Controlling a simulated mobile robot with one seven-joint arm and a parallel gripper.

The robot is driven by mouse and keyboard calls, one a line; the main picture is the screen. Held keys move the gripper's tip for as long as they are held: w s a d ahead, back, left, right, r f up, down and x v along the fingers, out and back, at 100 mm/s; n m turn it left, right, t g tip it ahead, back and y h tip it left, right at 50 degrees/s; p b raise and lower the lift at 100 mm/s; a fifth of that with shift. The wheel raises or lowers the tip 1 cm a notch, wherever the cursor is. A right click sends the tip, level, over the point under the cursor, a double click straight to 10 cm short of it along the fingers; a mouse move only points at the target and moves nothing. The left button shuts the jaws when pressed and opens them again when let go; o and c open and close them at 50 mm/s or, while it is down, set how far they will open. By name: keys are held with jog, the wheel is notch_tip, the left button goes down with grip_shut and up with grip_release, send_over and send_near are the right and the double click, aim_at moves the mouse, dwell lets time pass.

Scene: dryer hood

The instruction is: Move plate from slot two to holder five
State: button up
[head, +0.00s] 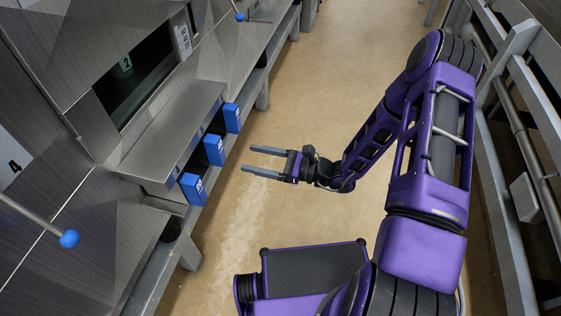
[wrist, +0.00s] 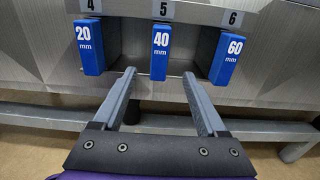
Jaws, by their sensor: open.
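Holder five, marked by a "5" label (wrist: 163,9), has a blue piece marked 40 mm (wrist: 160,55) on its front. In the head view, this looks like the middle of three blue pieces (head: 214,150) along the shelf edge. My gripper (head: 248,158) is open and empty, level over the aisle and apart from the blue pieces. In the wrist view, its two fingers (wrist: 159,75) point at the 40 mm piece, one on each side. A "2" label (head: 125,63) shows in the dark opening above the shelf. I cannot make out a separate plate there.
Blue pieces marked 20 mm (wrist: 89,48) and 60 mm (wrist: 227,59) flank the middle one under labels 4 and 6. The metal shelf (head: 175,125) juts out above. A rod with a blue knob (head: 69,238) sticks out at lower left. A railing (head: 515,150) stands right; the aisle floor is clear.

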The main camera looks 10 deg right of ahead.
jog(key=v, duration=0.7)
dwell(0.4)
